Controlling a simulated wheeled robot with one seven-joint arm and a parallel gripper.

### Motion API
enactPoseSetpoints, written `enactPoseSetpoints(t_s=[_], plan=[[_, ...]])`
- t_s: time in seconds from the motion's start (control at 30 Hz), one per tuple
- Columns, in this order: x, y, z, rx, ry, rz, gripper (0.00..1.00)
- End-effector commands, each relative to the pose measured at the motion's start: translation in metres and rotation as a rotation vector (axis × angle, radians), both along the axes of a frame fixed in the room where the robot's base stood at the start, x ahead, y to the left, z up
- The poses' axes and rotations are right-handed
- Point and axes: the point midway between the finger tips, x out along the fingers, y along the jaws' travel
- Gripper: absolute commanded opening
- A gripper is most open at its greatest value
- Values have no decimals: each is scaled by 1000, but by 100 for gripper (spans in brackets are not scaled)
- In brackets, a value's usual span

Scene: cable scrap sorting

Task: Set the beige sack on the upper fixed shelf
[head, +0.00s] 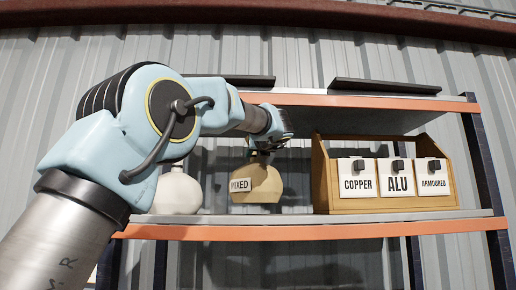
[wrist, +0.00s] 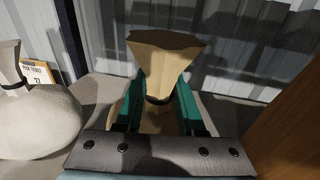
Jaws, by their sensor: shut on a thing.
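The beige sack (head: 257,186), with a MIXED label, is at the middle level of the rack, between a white sack and a wooden box. My gripper (head: 265,148) reaches it from above and is shut on its neck. In the wrist view the sack's flared top (wrist: 165,58) rises between the green fingers (wrist: 158,100). The sack hangs upright at or just over the shelf board (head: 300,218); I cannot tell whether its base touches. A higher shelf (head: 380,101) with an orange front edge runs above it. The arm hides part of that shelf's left side.
The white sack (head: 177,192) stands close on the left; a ticket (wrist: 36,75) shows behind it in the wrist view. The wooden box (head: 322,178) with COPPER, ALU and ARMOURED cards stands on the right. Dark flat bars (head: 385,87) lie along the higher shelf.

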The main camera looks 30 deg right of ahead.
Motion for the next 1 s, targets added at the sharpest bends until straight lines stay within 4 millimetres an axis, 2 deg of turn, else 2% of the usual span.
enactPoseSetpoints(t_s=[0.07, 0.33, 0.73, 0.77, 1.0], plan=[[0, 1, -1, -2, -5, 0, 0], [0, 1, -29, -1, -5, -1, 0], [0, 1, -34, -3, -4, -1, 0], [0, 0, -37, 0, 0, 0, 40], [0, 0, -37, 0, 0, 0, 67]])
